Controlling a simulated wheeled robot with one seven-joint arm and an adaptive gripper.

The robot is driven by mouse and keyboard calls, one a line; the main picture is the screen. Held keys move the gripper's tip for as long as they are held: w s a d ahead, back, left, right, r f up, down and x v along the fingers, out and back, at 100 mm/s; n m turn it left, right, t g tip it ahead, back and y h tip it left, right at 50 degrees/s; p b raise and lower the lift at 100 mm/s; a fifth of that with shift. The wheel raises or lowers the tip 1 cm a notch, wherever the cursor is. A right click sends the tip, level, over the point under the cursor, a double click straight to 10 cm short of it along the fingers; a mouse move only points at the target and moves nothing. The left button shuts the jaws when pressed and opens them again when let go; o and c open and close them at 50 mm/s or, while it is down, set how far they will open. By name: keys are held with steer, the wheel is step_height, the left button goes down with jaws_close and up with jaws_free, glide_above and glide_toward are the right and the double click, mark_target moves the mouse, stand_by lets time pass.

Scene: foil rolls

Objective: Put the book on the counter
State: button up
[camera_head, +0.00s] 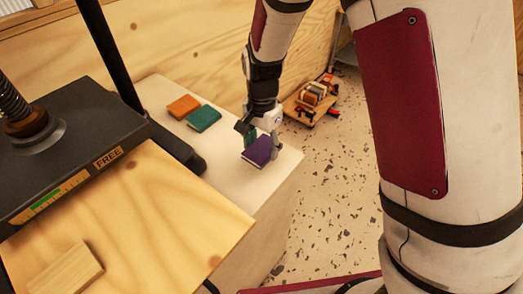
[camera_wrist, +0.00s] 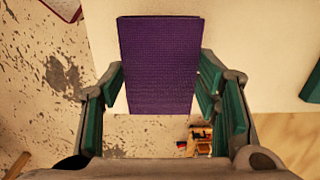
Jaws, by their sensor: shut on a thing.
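A purple book (camera_head: 257,152) is held at the right end of the pale counter (camera_head: 222,147), over its top. I cannot tell whether its underside touches the surface. My gripper (camera_head: 262,146) points down and is shut on the book. In the wrist view the purple book (camera_wrist: 160,62) lies between the two green-padded fingers of my gripper (camera_wrist: 161,82), its far part over the pale counter (camera_wrist: 250,45) and its near end by the counter's edge, with speckled floor beyond.
An orange book (camera_head: 184,106) and a green book (camera_head: 203,118) lie flat on the counter to the left. A dark press-like machine labelled FREE (camera_head: 85,140) and a wooden board (camera_head: 150,220) stand nearer. A low wooden cart (camera_head: 312,102) with several items is on the floor behind.

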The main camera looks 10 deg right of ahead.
mark_target(262, 149)
steer(key=shift+f, duration=1.65)
steer(key=shift+f, duration=0.2)
steer(key=o, duration=1.2)
step_height(262, 149, up, 13)
steer(key=shift+f, duration=0.2)
steer(key=shift+s+d+r+n+t, duration=0.85)
steer(key=shift+s+d+r+n, duration=0.65)
steer(key=shift+s+d+r, duration=1.55)
steer(key=shift+s+d+r+n+t, duration=0.8)
steer(key=shift+s+d+r+n, duration=0.95)
steer(key=shift+s, duration=2.65)
steer(key=shift+s+d+r+n+t, duration=1.05)
steer(key=shift+s+d+r, duration=0.9)
steer(key=shift+s+r, duration=1.25)
